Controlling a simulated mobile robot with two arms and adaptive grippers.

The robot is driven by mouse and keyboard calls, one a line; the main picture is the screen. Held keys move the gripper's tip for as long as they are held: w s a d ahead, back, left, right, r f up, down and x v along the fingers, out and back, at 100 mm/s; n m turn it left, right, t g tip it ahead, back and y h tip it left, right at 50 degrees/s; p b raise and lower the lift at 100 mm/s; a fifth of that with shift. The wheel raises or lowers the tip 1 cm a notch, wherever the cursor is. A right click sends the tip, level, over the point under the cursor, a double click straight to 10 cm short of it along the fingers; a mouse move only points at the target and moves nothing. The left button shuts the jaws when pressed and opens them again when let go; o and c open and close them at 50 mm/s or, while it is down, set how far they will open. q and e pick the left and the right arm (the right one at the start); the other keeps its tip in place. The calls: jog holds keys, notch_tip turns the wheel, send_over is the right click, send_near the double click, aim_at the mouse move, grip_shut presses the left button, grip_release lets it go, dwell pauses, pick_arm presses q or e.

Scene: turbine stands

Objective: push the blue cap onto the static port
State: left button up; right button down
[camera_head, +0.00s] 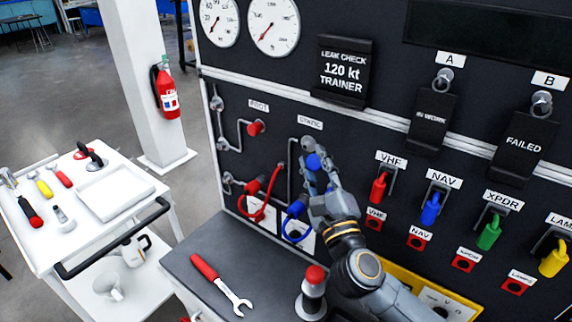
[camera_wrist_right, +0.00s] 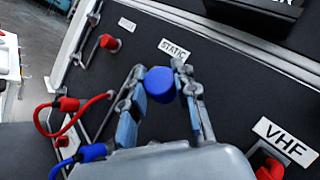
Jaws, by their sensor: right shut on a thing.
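My right gripper (camera_head: 319,163) is at the black panel, just below the STATIC label (camera_head: 310,123). It is shut on the blue cap (camera_head: 313,161). In the right wrist view the cap (camera_wrist_right: 160,85) sits between the two fingertips, under the STATIC label (camera_wrist_right: 173,49). The static port is hidden behind the cap and fingers, so I cannot tell whether the cap touches it. My left gripper is not in view.
A red cap (camera_head: 256,127) sits under the pitot label to the left. Red hose (camera_head: 274,185) and blue hose (camera_head: 285,224) loops hang below. A wrench (camera_head: 222,285) and a red-topped lever (camera_head: 315,285) are on the grey bench. Coloured switches line the panel's right.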

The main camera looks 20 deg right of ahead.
jog(key=shift+w+a+f+n+t+y, duration=0.65)
jog(key=shift+w+a+n+t+y, duration=0.7)
jog(key=shift+a+n+y, duration=1.8)
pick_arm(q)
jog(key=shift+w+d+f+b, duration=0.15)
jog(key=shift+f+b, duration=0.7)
pick_arm(e)
jog(key=shift+n+h, duration=0.45)
jog(key=shift+h, duration=0.2)
jog(key=w+d, duration=0.1)
jog(key=d, duration=0.1)
jog(key=w+d, duration=0.2)
jog(key=shift+w+d, duration=0.1)
jog(key=shift+d, duration=0.05)
jog(key=shift+d, duration=0.15)
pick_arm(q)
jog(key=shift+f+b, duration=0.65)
pick_arm(e)
jog(key=shift+w+d, duration=0.5)
jog(key=shift+d, duration=0.15)
jog(key=shift+d, duration=0.15)
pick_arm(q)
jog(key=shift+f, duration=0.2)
pick_arm(e)
jog(key=shift+w+d+r, duration=0.1)
jog(key=shift+d, duration=0.05)
